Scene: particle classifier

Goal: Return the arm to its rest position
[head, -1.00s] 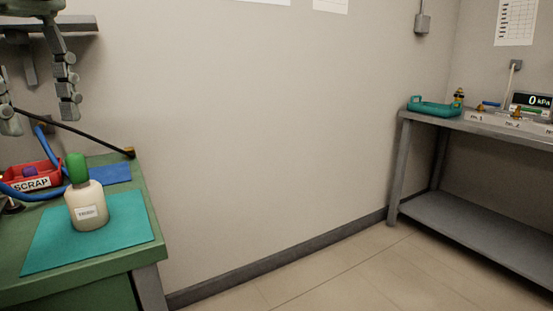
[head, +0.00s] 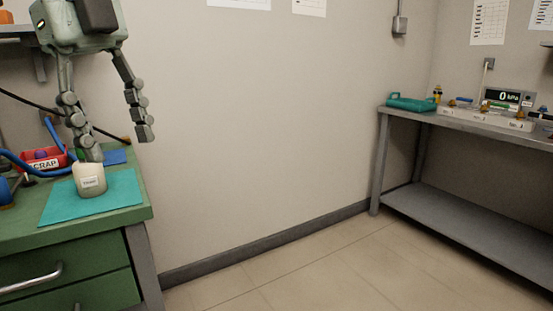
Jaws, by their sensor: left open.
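My left gripper (head: 114,143) is at the upper left of the head view, pointing down with its two fingers spread wide and nothing between them. A cream bottle (head: 91,182) with a printed label stands upright on a teal mat (head: 118,202) on the green workbench. I cannot tell whether finger and bottle touch. My right gripper is not in view.
A red SCRAP bin (head: 58,157) and a blue hose (head: 17,161) are at the bench's left. A grey shelf (head: 16,32) is on the wall behind. The floor between is clear.

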